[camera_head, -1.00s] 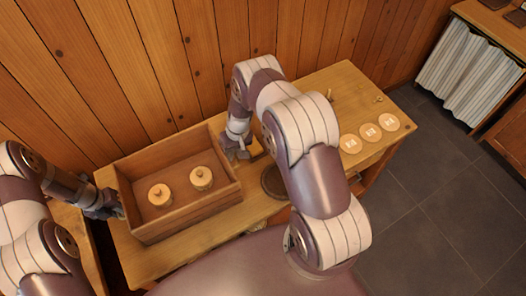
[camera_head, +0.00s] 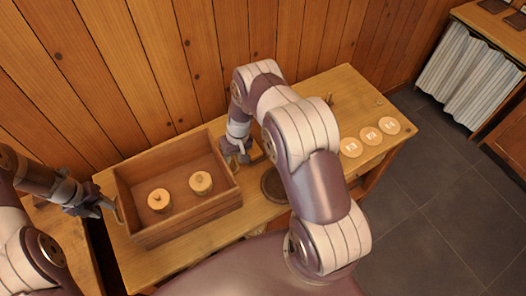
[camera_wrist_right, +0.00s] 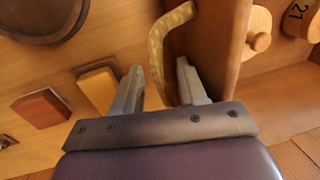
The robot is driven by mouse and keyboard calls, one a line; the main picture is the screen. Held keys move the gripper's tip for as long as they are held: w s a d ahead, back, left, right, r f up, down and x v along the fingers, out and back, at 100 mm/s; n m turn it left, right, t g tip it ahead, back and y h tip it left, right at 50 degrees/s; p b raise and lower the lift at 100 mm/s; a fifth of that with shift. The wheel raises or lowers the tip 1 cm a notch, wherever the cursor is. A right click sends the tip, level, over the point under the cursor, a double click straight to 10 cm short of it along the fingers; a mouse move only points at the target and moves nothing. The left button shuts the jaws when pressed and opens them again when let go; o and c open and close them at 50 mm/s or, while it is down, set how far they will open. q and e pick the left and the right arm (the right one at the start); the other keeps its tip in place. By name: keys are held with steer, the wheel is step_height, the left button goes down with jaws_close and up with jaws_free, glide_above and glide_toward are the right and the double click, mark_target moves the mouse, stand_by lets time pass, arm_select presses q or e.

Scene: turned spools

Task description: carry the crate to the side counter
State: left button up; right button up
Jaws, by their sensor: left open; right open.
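The open wooden crate (camera_head: 190,219) sits on the wooden table, with two pale round spools (camera_head: 159,200) (camera_head: 201,182) inside. My left gripper (camera_head: 107,208) is open at the crate's left end, by a curved handle (camera_head: 118,213). Whether that handle is between its fingers I cannot tell. My right gripper (camera_head: 238,154) is open at the crate's right end. In the right wrist view, a curved tan handle (camera_wrist_right: 157,50) on the crate's wall (camera_wrist_right: 208,40) reaches between the open fingers (camera_wrist_right: 160,85). A counter (camera_head: 497,30) with a striped curtain stands at the upper right.
On the table's right part lie several pale discs (camera_head: 371,136). A dark round piece (camera_head: 274,184) lies beside my right arm. The right wrist view shows a red-brown block (camera_wrist_right: 41,107) and a yellowish block (camera_wrist_right: 100,88). Plank walls stand close behind; grey floor (camera_head: 430,190) is clear at right.

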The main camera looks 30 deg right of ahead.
step_height(320, 180, up, 12)
steer(key=d, duration=0.2)
steer(key=shift+d+f, duration=0.15)
steer(key=shift+f, duration=0.1)
